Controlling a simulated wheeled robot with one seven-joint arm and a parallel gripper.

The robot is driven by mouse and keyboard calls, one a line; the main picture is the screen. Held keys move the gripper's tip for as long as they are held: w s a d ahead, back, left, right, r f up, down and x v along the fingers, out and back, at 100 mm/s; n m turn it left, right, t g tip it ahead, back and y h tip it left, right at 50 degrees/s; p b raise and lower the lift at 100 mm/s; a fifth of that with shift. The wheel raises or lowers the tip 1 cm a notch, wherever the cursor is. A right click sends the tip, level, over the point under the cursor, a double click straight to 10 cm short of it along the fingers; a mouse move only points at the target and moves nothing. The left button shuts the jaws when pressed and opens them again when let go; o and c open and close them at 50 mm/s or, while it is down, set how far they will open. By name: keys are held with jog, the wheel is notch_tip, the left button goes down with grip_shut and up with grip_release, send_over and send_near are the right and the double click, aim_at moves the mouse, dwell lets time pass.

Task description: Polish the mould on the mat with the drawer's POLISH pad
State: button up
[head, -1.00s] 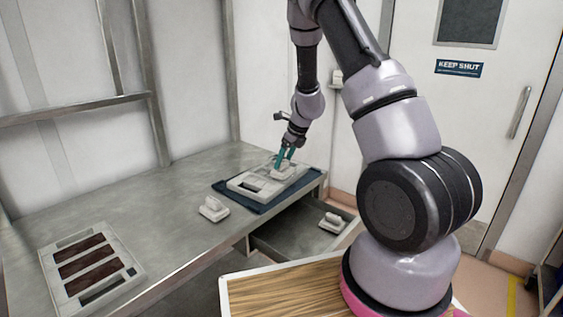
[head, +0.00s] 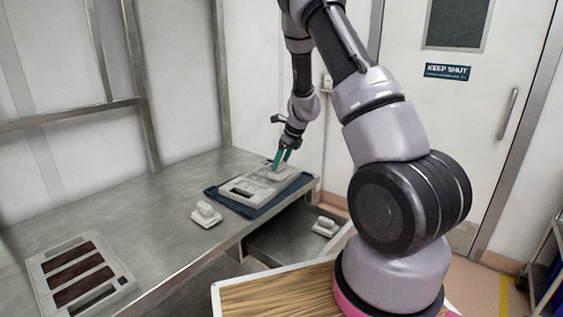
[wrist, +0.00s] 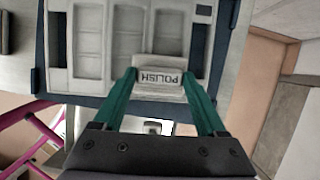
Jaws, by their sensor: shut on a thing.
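My gripper (head: 281,163) is shut on a pale pad labelled POLISH (wrist: 158,92); the label reads upside down in the wrist view. The pad is over the far right part of the grey mould (head: 241,188), and appears to rest on its top face. The mould has several recesses, which show in the wrist view (wrist: 88,40). It lies on the dark blue mat (head: 226,203) at the bench's right end. The open drawer (head: 285,245) below the bench holds another pale pad (head: 325,227), its label unreadable here.
A loose pale pad (head: 206,215) sits on the bench (head: 150,205) left of the mat. A second mould with dark brown cavities (head: 103,262) lies at the bench's near left. The bench middle is clear. A door (head: 510,60) stands behind at right.

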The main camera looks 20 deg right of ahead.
jog(key=shift+s+a+r, duration=0.15)
jog(key=shift+s+a, duration=0.5)
jog(key=shift+a, duration=0.25)
jog(key=shift+s+a+f, duration=0.15)
jog(key=shift+s+a, duration=0.9)
jog(key=shift+a, duration=0.15)
jog(key=shift+s+a+f, duration=0.1)
jog(key=shift+s+a, duration=0.9)
jog(key=shift+a, duration=0.2)
